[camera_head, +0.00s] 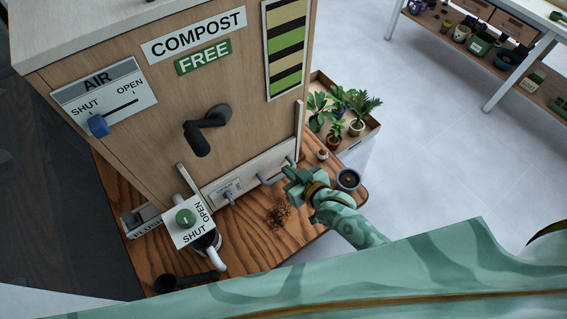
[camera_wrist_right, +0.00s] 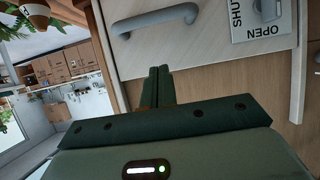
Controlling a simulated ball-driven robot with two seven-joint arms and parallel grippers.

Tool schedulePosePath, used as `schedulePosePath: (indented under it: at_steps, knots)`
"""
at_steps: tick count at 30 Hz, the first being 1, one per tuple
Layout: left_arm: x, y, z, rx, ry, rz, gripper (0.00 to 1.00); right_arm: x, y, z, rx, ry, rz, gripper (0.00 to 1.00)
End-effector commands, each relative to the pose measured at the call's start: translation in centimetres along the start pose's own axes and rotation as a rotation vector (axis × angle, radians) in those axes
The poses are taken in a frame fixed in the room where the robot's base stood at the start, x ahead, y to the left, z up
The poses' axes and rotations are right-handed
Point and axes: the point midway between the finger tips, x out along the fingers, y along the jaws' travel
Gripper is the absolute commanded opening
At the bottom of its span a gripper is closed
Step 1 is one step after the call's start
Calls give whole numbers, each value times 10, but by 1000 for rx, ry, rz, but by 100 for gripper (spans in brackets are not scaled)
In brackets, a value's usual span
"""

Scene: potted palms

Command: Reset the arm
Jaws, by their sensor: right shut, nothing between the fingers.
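My right gripper (camera_head: 297,182) is shut and empty. It is in front of the lower right of the wooden compost machine (camera_head: 140,120), above the wooden table (camera_head: 310,225), near a grey bar handle (camera_head: 273,176). In the right wrist view its closed fingers (camera_wrist_right: 160,84) point at the pale panel with the grey handle (camera_wrist_right: 155,20); a gap seems to lie between them. My right arm comes in from the lower right. My left gripper is not in view.
A dark cup (camera_head: 348,179) stands right of my gripper, and brown crumbs (camera_head: 278,213) lie left of it. Potted palms (camera_head: 340,110) fill a tray behind. Open floor lies right.

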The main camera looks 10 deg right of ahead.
Motion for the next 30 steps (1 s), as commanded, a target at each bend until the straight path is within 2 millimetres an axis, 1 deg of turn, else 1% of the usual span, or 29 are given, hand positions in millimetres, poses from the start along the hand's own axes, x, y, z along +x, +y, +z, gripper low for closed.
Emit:
schedulePosePath:
  at_steps: [1,3,7,10,16,20,23,24,30]
  knots:
    - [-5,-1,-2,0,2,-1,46,-14,0,-2,-1,1,0,0]
    - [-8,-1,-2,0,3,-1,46,-30,0,-1,0,2,1,0]
    - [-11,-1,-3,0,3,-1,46,-51,0,-1,0,4,1,0]
    - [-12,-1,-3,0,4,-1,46,-60,0,-1,0,5,1,0]
    - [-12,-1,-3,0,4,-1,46,-65,1,-2,-10,-2,4,0]
    - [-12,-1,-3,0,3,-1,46,-78,6,-10,-91,-74,37,0]
    - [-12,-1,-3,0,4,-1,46,-101,19,-19,-204,-185,96,0]
    - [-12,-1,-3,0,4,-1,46,-112,26,-22,-248,-232,124,0]
    - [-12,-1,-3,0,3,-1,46,-166,61,-35,-402,-431,247,0]
